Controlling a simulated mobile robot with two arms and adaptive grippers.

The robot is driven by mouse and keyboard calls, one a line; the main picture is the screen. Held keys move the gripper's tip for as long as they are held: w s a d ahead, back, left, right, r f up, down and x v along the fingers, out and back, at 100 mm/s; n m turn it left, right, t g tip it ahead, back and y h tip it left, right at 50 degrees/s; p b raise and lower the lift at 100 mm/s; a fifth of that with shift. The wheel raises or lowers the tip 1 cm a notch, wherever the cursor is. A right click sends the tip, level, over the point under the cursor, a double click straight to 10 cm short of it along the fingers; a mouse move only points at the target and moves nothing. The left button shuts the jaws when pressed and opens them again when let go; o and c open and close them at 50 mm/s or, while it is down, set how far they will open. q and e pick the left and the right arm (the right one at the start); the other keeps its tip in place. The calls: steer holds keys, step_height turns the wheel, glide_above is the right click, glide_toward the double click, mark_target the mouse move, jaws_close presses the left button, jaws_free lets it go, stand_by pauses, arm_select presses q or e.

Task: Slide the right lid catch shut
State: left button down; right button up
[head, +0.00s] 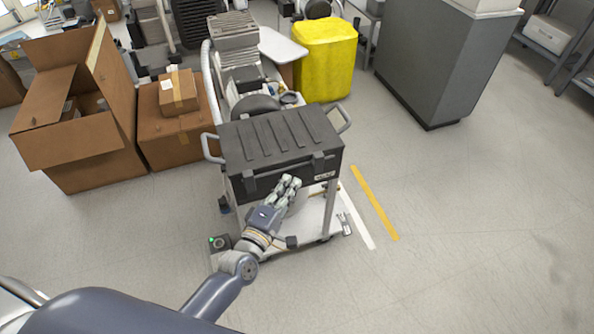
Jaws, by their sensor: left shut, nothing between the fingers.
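A dark grey case with a ribbed, closed lid (280,139) sits on a wheeled cart. Its right lid catch (318,163) is a small dark piece on the upper front face; whether it is open or shut is too small to tell. A similar left catch (249,181) shows toward the other end. My left gripper (291,181) is shut and empty, in front of the case's front face, between the catches and left of the right one. I cannot tell whether its fingertips touch the case. My right gripper is not in view.
The cart has grey side handles (211,150) and a compressor behind the case. Cardboard boxes (75,140) stand at left. A yellow covered bin (325,60) and a grey cabinet (440,60) stand behind at right. The floor at front right is clear, with a yellow stripe (375,203).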

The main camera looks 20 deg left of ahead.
arm_select(q)
steer(key=s, duration=0.3)
steer(key=shift+s+a, duration=0.25)
steer(key=shift+a, duration=0.1)
steer(key=s+a+f+m+g, duration=0.1)
steer(key=s+f+m+g, duration=0.25)
steer(key=f, duration=0.55)
steer(key=s+a+f+m+g+y+p, duration=0.1)
steer(key=s+f+m+g, duration=0.2)
steer(key=f, duration=0.7)
steer(key=s+a+f+m+g, duration=0.1)
steer(key=s+f+m, duration=0.3)
steer(key=f, duration=0.5)
steer(key=s+a+f+m+g, duration=0.1)
steer(key=s+f, duration=0.4)
steer(key=s, duration=0.5)
steer(key=s+a+f+m+g+y, duration=0.1)
steer(key=s+f+m+g, duration=0.3)
steer(key=s, duration=0.6)
steer(key=s+a+f+m+g+y+p, duration=0.1)
steer(key=s+a+f+m+g, duration=0.2)
steer(key=s+f, duration=0.4)
steer(key=s+g, duration=0.1)
steer(key=s, duration=0.2)
steer(key=shift+s+f, duration=0.15)
steer(key=shift+s, duration=0.25)
